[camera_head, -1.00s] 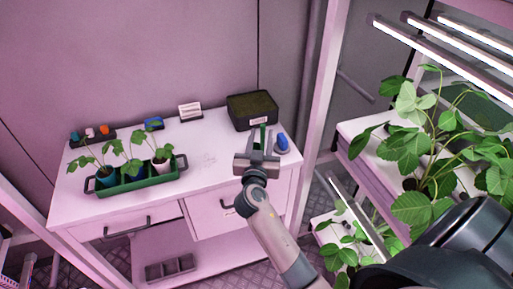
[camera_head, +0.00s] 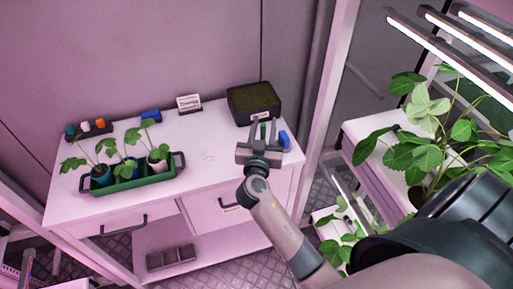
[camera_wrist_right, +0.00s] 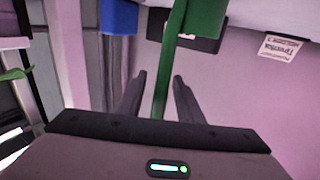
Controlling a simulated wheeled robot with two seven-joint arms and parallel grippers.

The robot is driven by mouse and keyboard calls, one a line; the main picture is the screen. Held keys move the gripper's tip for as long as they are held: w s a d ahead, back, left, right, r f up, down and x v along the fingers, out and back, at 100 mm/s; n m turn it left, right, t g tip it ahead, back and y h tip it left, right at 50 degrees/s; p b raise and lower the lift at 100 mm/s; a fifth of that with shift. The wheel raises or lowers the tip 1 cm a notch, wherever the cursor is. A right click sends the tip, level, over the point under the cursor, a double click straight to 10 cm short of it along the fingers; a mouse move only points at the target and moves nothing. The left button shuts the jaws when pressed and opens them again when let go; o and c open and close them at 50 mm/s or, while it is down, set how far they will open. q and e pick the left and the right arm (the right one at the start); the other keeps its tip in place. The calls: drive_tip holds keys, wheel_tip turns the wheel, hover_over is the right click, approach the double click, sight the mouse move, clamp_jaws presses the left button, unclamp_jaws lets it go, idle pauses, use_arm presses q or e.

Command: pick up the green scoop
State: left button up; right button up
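The green scoop (camera_head: 263,130) is at the right end of the white bench, seen as a thin green strip between the fingers of my right gripper (camera_head: 264,121). In the right wrist view, the scoop's wide green part (camera_wrist_right: 205,18) is at the top, and its narrow handle runs down between the two dark fingertips (camera_wrist_right: 160,76). The right gripper is open around the handle, with gaps visible beside it. The scoop's lower end is hidden behind the gripper body. My left gripper is not in view.
A dark soil-filled box (camera_head: 253,104) stands just behind the scoop, and a small blue object (camera_head: 284,139) is close on its right. A green tray (camera_head: 133,184) with potted seedlings is at left. A white label card (camera_head: 188,103) stands at the back. The bench middle is clear.

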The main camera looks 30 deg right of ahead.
drive_tip(key=shift+w+f, duration=0.1)
drive_tip(key=c, duration=0.5)
clamp_jaws()
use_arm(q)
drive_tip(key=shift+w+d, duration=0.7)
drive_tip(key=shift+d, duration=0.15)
use_arm(e)
drive_tip(key=shift+r, duration=0.2)
